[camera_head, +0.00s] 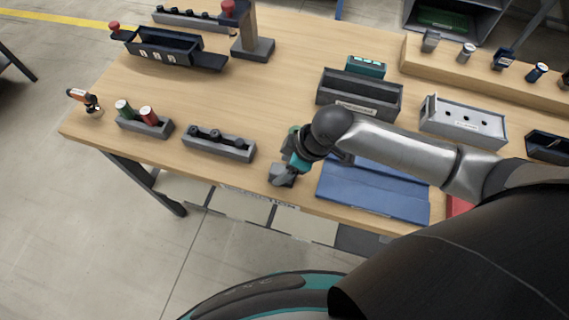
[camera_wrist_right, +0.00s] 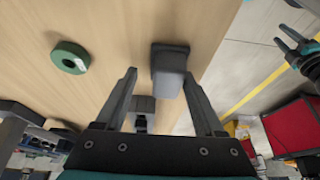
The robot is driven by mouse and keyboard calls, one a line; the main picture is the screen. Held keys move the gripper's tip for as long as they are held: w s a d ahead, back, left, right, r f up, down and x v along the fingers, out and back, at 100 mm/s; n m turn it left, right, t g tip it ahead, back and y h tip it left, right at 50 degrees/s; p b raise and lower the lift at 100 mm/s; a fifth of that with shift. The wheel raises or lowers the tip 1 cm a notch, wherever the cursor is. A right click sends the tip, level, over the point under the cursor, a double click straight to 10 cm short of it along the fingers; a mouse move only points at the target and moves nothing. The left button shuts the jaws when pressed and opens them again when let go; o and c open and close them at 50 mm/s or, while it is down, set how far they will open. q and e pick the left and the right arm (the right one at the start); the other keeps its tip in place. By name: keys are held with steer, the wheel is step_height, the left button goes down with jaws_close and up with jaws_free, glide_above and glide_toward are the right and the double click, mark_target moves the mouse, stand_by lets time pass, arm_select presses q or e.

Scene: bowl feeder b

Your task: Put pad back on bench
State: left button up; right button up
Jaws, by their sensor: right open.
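A small grey block (camera_head: 283,174), which may be the pad, is by the bench's front edge below my right gripper. It also shows in the right wrist view (camera_wrist_right: 170,68), between the open fingers and nearer the right one. My right gripper (camera_wrist_right: 160,74) is open, and I cannot tell whether it touches the block. In the head view my right wrist hides most of that gripper. The wooden bench (camera_head: 270,105) lies under them. A dark and teal claw, seemingly my left gripper (camera_wrist_right: 298,48), shows at the right wrist view's edge; its opening is unclear.
A green ring (camera_wrist_right: 69,57) lies near the block. A blue mat (camera_head: 375,190) lies to the right. A rack with dark knobs (camera_head: 218,143) and a holder with green and red cylinders (camera_head: 145,124) stand left. A grey bin (camera_head: 360,92) stands behind my arm.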

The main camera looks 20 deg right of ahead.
steer(key=p+v, duration=0.2)
steer(key=v, duration=1)
steer(key=shift+r, duration=0.2)
